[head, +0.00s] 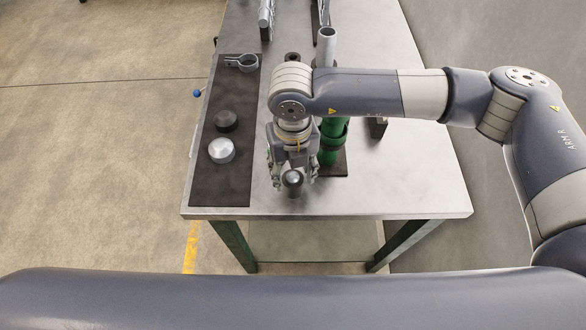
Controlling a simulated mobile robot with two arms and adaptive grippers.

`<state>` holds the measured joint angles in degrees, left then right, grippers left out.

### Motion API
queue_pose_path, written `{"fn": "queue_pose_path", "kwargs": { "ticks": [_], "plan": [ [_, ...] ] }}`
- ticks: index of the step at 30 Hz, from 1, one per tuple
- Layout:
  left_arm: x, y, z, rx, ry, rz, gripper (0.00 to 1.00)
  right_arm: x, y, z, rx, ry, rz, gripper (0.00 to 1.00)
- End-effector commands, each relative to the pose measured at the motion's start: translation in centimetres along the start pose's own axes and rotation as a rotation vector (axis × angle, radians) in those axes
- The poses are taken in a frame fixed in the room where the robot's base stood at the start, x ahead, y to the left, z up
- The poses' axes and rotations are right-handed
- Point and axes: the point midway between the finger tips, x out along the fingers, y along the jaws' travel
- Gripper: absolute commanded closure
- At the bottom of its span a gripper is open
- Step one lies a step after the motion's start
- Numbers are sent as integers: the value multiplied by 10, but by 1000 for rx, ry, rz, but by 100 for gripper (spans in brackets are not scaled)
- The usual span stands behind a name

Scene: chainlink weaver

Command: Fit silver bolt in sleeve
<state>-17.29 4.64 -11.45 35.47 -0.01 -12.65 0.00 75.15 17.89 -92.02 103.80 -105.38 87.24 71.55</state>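My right gripper (293,178) points down over the near part of the table, just right of the dark mat. A round-headed grey piece (293,178) shows between its fingers; it may be the silver bolt. I cannot tell whether the fingers grip it. A green upright fixture (331,157) on a dark base stands close right of the gripper, partly hidden by my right arm. A pale hollow tube (326,48) rises behind the arm. I cannot tell which part is the sleeve. My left gripper is not in view.
The dark mat (228,180) on the table's left side holds a silver round cap (221,150), a black round cap (227,121) and a ring clamp (243,63). Metal rails (265,22) lie at the far end. The table's (420,185) right front is clear.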

Motion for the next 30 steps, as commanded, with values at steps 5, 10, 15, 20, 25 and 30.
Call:
{"fn": "queue_pose_path", "kwargs": {
  "ticks": [5, 10, 15, 20, 25, 30],
  "plan": [
    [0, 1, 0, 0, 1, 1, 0, 0, 0, 0, 0, 0, 0, 53],
    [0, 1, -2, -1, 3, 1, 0, -8, 0, 1, 1, -3, 0, 53],
    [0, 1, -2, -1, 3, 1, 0, -38, 0, 2, 0, -5, 0, 53],
    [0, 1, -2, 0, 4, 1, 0, -73, 0, 2, 0, -4, 1, 53],
    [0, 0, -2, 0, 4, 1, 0, -103, 0, 1, 0, -3, 0, 53],
    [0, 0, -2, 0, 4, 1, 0, -117, 0, 1, 0, 0, -1, 53]
  ]
}}
